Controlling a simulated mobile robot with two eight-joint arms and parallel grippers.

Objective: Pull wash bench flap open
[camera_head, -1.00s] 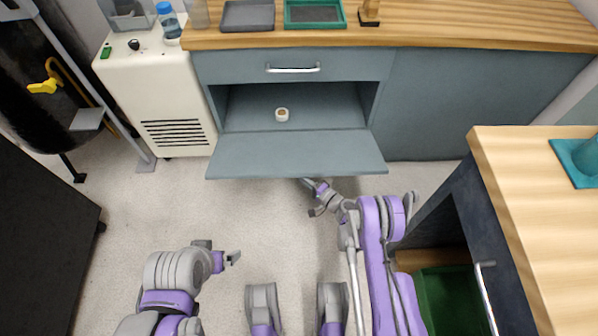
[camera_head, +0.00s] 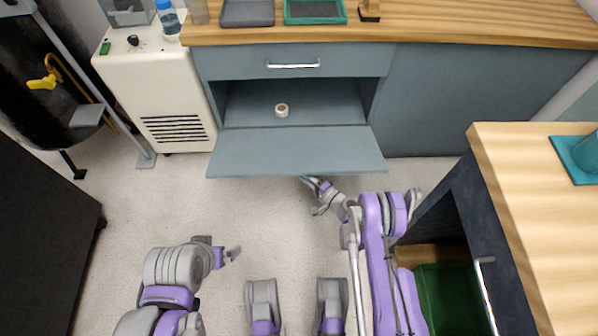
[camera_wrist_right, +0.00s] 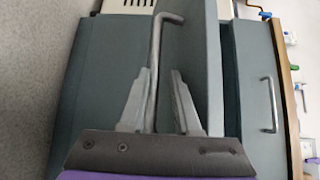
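The wash bench flap (camera_head: 296,153) is a blue-grey panel hinged along its bottom edge. It is swung down and out, and the compartment behind it stands open. My right gripper (camera_head: 314,190) is just below and in front of the flap's outer edge. In the right wrist view, the flap's bar handle (camera_wrist_right: 158,60) passes between the fingers of my right gripper (camera_wrist_right: 160,92). The fingers are apart, with a gap on the bar's right side; the bar lies close to the left finger. My left gripper (camera_head: 222,250) is low over the floor, away from the bench; its finger gap is unclear.
A small round white-and-brown object (camera_head: 281,110) sits inside the compartment. A closed drawer with a handle (camera_head: 293,65) is above it. A white cabinet (camera_head: 155,95) stands left. A wood-topped counter (camera_head: 525,210) is at the right. The floor before the flap is clear.

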